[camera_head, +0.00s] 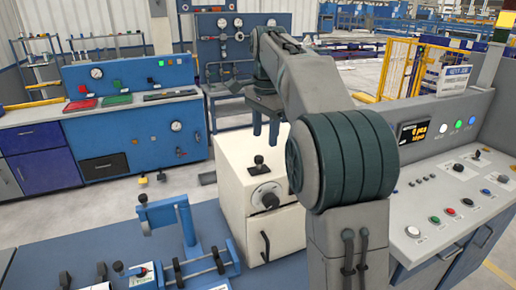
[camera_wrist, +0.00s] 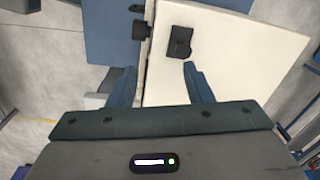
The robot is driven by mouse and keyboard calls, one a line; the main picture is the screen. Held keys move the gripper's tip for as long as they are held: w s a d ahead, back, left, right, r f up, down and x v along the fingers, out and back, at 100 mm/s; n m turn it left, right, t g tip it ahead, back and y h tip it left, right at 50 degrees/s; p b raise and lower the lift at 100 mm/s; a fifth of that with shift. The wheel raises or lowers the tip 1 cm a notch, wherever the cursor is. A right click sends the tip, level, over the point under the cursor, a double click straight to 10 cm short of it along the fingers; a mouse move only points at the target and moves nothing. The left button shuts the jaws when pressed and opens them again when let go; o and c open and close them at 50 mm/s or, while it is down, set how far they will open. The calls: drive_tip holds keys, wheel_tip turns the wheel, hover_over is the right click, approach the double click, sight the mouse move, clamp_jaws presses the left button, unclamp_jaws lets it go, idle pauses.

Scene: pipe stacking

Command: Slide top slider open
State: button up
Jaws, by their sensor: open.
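A cream box (camera_head: 236,196) stands on the blue table. A black knob on a square base, the top slider (camera_head: 257,167), is on its top face. A round dial with a black knob (camera_head: 266,198) and a black handle (camera_head: 266,245) are on its front. My gripper (camera_head: 265,132) is open and empty, fingers pointing down above the box, apart from the top slider. In the wrist view, my fingertips (camera_wrist: 160,71) are spread, and the top slider (camera_wrist: 179,42) lies beyond them, nearer the right finger. The front knob (camera_wrist: 139,30) shows at the box edge.
A blue clamp-like fixture (camera_head: 187,240) stands on the blue table (camera_head: 110,234) left of the box. A grey control console (camera_head: 450,190) with buttons is at the right. A blue workbench (camera_head: 130,100) and a gauge panel (camera_head: 220,45) are behind.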

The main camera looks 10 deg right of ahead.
sight(259, 157)
drive_tip(key=w+r+m+p, duration=0.2)
drive_tip(key=w+r+m, duration=0.1)
drive_tip(key=w, duration=0.1)
drive_tip(key=shift+g, duration=0.3)
drive_tip(key=f, duration=0.4)
drive_tip(key=f+b, duration=0.1)
drive_tip(key=f, duration=0.8)
drive_tip(key=shift+w+a+f+b, duration=0.2)
drive_tip(key=shift+a+b, duration=0.1)
drive_tip(key=shift+b, duration=0.1)
